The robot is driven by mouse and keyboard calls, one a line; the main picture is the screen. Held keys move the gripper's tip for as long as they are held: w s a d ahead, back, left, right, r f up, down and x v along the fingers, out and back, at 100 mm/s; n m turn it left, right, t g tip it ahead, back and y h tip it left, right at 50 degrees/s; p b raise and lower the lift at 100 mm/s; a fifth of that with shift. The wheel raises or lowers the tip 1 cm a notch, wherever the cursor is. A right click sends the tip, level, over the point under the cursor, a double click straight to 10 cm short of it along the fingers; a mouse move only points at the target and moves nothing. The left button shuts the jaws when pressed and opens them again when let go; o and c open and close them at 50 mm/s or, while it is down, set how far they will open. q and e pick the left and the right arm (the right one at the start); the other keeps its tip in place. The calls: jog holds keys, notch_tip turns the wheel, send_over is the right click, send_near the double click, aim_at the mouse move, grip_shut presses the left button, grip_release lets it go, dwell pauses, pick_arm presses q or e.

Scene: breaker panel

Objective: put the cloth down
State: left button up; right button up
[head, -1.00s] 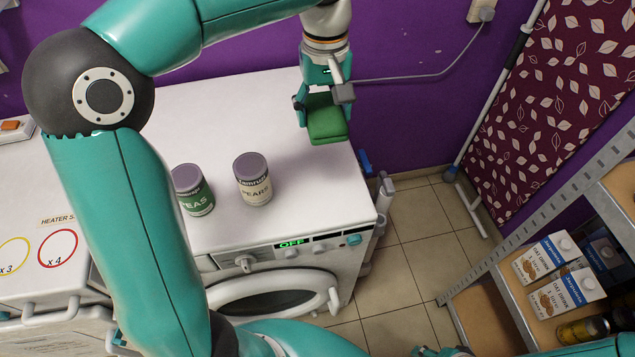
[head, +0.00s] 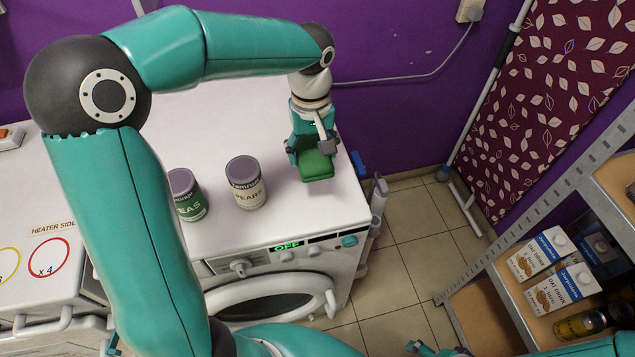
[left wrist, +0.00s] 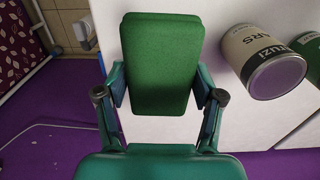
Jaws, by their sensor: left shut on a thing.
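The cloth is a folded green block (head: 316,166), and it also shows in the left wrist view (left wrist: 160,65). My left gripper (head: 312,158) is shut on it, with one finger on each side of the cloth in the left wrist view (left wrist: 162,98). The gripper points down over the right part of the white washing machine top (head: 285,205). The cloth is at or just above that top; I cannot tell whether it touches. A small part of my right gripper (head: 425,348) may show at the bottom edge, too little to read.
A green peas can (head: 188,196) and a pears can (head: 246,183) stand on the machine top, left of the cloth. The top's right edge is close to the cloth. A shelf with oat drink cartons (head: 562,289) stands at the right.

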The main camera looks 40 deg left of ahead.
aim_at(313, 188)
pick_arm(q)
notch_tip(313, 188, down, 10)
jog(key=shift+r, duration=0.1)
dwell(0.4)
jog(key=o, duration=1.1)
jog(key=shift+c, duration=0.2)
notch_tip(313, 188, up, 12)
jog(key=shift+r, duration=0.1)
